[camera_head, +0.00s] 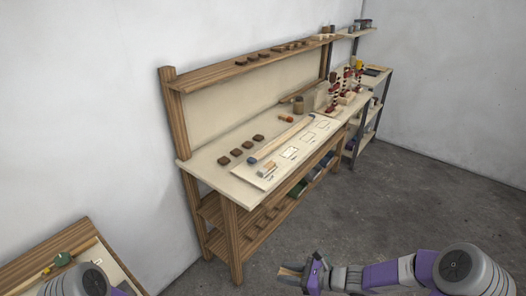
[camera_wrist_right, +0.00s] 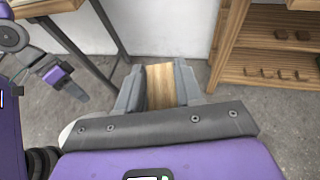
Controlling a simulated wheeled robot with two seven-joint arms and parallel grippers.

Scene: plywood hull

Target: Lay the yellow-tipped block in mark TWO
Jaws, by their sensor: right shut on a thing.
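My right gripper (camera_head: 288,272) is shut on a plain wooden block and is held out over the floor, in front of the bench. In the right wrist view the block (camera_wrist_right: 160,86) sits between the two grey fingers; no yellow tip can be made out on it. A pale board (camera_head: 275,172) on the bench carries a row of outlined marks (camera_head: 290,152); their labels are too small to read. A small tan block (camera_head: 267,166) lies at the board's near left end. My left gripper (camera_wrist_right: 68,84) shows at the left of the wrist view, its jaw state unclear.
A long bar (camera_head: 285,138) with a blue end lies along the board. Several dark blocks (camera_head: 236,152) sit left of it. Red and white stacks (camera_head: 345,88) stand at the bench's far end. A low table (camera_head: 92,240) is at lower left. The floor is clear.

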